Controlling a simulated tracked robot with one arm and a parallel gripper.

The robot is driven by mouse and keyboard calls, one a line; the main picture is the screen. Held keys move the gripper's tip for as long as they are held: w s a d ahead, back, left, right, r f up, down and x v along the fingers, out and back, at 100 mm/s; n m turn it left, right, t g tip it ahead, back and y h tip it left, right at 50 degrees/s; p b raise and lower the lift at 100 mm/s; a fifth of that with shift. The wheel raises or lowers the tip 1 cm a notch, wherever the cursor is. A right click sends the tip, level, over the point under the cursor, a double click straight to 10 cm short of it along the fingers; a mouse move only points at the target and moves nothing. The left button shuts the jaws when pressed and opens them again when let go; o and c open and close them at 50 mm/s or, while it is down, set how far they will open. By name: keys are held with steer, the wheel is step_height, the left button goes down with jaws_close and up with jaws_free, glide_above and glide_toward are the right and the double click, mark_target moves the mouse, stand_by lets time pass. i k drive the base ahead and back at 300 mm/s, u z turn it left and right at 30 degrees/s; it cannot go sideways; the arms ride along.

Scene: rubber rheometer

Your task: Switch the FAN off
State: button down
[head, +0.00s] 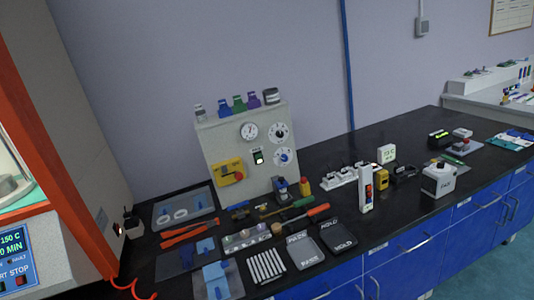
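No label reading FAN is clear to me at this size. A grey control box (222,140) stands on the black bench against the wall. Its front carries round dials, a small dark switch with a green-white light (258,157) and a yellow panel with a red button (229,172). A white box with a black knob on top (438,180) stands further right near the bench's front edge; its dark lettering is too small to read surely. A white upright unit with a red part (366,190) stands between them. My gripper is not in view.
Tools, trays (304,251) and orange-handled pliers (188,231) crowd the bench (365,225) before the control box. A large orange-edged machine (66,130) fills the left. Blue drawers (410,252) lie below the bench. Bare bench shows between the white box and the front trays.

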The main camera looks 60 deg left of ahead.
mark_target(259, 158)
steer(key=u, duration=0.6)
steer(key=i, duration=1.15)
steer(key=u, duration=0.85)
